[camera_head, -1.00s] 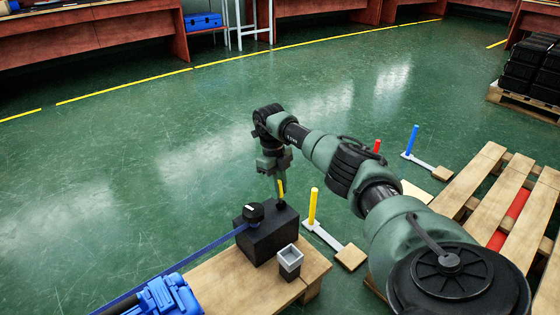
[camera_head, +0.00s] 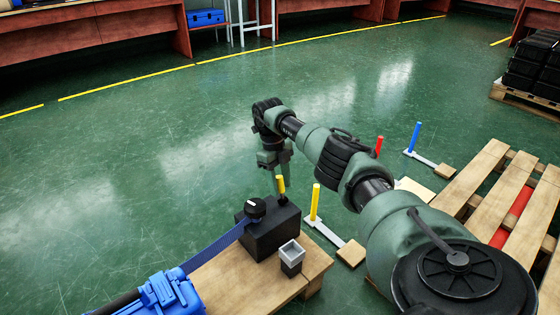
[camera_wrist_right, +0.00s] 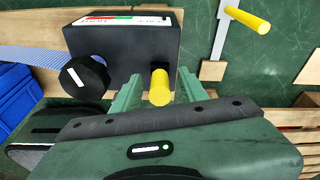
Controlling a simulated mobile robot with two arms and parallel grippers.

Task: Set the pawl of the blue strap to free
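A black box (camera_head: 271,234) with a round black knob (camera_head: 255,209) stands on a wooden pallet. The blue strap (camera_head: 222,241) runs from the knob side down to the left. A yellow peg (camera_head: 281,185), seemingly the pawl's handle, rises from the box, and it also shows in the right wrist view (camera_wrist_right: 160,86). My right gripper (camera_wrist_right: 157,90) has one finger on each side of this peg, with narrow gaps visible, so it looks open around it. A red, green and white label (camera_wrist_right: 122,18) lies along the box's far edge, its lettering unreadable. My left gripper is not in view.
A blue case (camera_head: 165,294) lies at the lower left by the strap. A small grey square cup (camera_head: 291,254) stands in front of the box. Another yellow post (camera_head: 315,203) stands on a flat plate to the right. Green floor beyond is clear.

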